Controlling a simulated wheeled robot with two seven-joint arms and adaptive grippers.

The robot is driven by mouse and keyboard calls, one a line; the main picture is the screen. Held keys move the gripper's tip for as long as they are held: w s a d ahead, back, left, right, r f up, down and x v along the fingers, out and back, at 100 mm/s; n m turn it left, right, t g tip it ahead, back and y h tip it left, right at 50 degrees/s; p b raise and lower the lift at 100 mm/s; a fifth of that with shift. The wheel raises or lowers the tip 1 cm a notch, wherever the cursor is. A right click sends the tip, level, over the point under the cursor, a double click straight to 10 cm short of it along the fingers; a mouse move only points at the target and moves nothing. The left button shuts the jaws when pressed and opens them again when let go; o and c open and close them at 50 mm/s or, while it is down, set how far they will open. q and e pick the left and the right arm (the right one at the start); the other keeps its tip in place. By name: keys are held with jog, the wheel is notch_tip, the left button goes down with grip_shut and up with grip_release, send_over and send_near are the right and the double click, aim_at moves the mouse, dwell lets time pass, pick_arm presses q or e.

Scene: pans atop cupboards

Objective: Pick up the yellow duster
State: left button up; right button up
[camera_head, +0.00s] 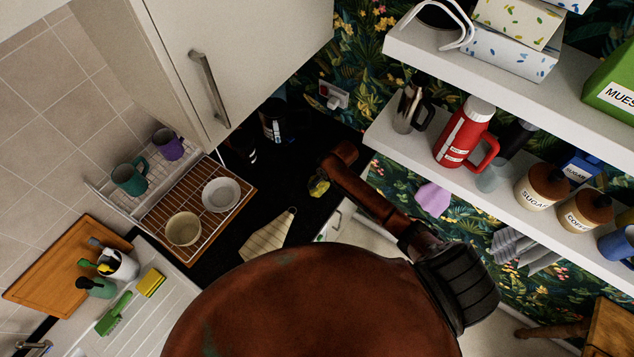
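I cannot pick out the yellow duster with certainty. A small crumpled yellow thing (318,187) lies on the dark worktop near the middle, partly beside the brown arm-like part; it is too small to identify. A yellow block (151,283), like a sponge, lies by the sink drainer at the lower left. Neither gripper is in view, and nothing in view is held by a gripper.
A large rust-brown rounded shape fills the bottom middle and hides what is behind it. A dish rack (200,190) with mugs and bowls stands left. A pale checked cloth (268,237) lies on the worktop. Loaded shelves (500,190) jut out right; a cupboard (240,50) hangs above.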

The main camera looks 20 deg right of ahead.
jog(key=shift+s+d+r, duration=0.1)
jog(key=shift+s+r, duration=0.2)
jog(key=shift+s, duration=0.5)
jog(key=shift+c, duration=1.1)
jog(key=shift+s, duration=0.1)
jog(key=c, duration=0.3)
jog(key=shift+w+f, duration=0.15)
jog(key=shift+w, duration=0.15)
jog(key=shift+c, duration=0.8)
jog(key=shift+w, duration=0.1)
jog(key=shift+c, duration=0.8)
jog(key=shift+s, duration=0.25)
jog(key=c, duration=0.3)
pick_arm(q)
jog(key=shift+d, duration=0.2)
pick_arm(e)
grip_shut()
